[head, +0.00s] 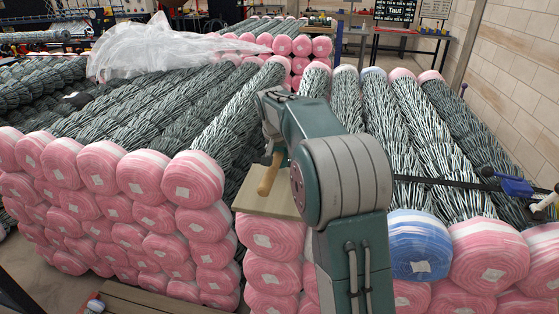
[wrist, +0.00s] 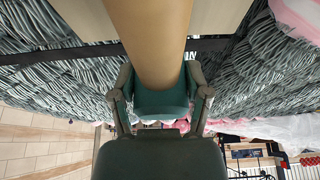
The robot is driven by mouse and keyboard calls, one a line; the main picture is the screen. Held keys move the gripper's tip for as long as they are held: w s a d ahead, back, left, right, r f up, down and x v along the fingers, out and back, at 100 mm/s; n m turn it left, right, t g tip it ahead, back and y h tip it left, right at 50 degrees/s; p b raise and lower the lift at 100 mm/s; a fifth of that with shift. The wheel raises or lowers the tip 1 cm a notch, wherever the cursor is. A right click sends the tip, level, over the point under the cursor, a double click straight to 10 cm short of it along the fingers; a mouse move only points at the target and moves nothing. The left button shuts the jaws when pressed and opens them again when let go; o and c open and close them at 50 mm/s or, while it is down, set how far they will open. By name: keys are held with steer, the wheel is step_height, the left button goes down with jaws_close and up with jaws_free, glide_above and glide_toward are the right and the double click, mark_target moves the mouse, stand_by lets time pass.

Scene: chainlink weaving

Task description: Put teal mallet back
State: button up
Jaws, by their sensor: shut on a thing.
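A light wooden handle (head: 268,176), apparently the mallet's, slants down below my forearm in the head view. In the wrist view the handle (wrist: 160,35) is large and runs up from between my fingers. My gripper (wrist: 160,78) is shut on this handle, with one finger on each side. In the head view my gripper is mostly hidden by the arm. I cannot make out the teal mallet head. The handle shows over a pale wooden board (head: 262,200) that lies near the ends of the rolls; I cannot tell if they touch.
Stacked chainlink rolls with pink-wrapped ends (head: 140,172) fill both sides. One roll end is blue (head: 420,245). A dark bar (head: 445,183) crosses the right rolls, with a blue tool (head: 515,187) beside it. Clear plastic film (head: 165,50) covers the back left.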

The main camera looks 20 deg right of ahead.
step_height(320, 180, down, 3)
steer(key=shift+r, duration=0.2)
steer(key=o, duration=1.3)
steer(key=shift+f, duration=0.1)
steer(key=shift+s, duration=0.1)
